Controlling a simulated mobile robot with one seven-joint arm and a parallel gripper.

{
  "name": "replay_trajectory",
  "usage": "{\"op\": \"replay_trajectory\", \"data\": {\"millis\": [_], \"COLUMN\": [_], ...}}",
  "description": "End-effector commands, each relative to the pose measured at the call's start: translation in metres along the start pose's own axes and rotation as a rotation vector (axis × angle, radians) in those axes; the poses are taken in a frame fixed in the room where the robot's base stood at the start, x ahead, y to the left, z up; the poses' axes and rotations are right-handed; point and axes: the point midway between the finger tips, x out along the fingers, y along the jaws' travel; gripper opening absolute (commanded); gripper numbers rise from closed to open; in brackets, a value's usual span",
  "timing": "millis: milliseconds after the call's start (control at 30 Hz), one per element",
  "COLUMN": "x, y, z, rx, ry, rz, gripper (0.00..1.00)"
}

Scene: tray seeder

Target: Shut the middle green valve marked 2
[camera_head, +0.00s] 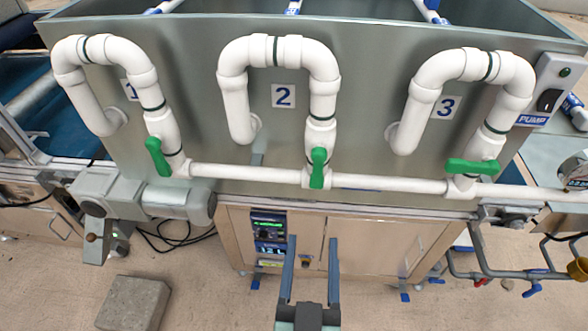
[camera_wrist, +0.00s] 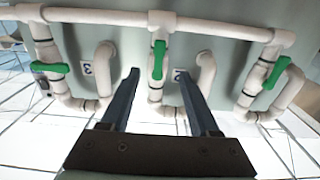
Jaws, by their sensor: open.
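The middle green valve handle (camera_head: 318,168) sits on the white pipe beside the plate marked 2 (camera_head: 283,96). It points up and down, in line with its pipe. My gripper (camera_head: 311,240) is open and empty, its fingers pointing up, below the handle in the head view. In the wrist view, which looks upside down, the middle handle (camera_wrist: 158,60) shows between the two spread fingertips (camera_wrist: 157,73). I see no contact between the fingers and the handle.
The left green handle (camera_head: 158,157) runs roughly along its pipe. The right green handle (camera_head: 472,167) lies crosswise to its pipe. A horizontal white pipe (camera_head: 250,171) joins the valves. A cabinet (camera_head: 390,245) stands below, and a grey block (camera_head: 133,303) lies on the floor.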

Motion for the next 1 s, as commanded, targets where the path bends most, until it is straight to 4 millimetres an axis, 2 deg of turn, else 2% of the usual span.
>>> {"op": "replay_trajectory", "data": {"millis": [133, 233, 700, 1000], "x": [0.005, 0.016, 0.092, 0.124], "y": [0.0, 0.0, 0.0, 0.0], "z": [0.001, 0.0, -0.001, 0.001], "rx": [0.001, 0.001, 0.0, 0.001], "ry": [-0.002, -0.001, 0.0, -0.002], "rz": [0.001, 0.0, 0.001, 0.0], "gripper": [0.62, 0.62, 0.62, 0.62]}}
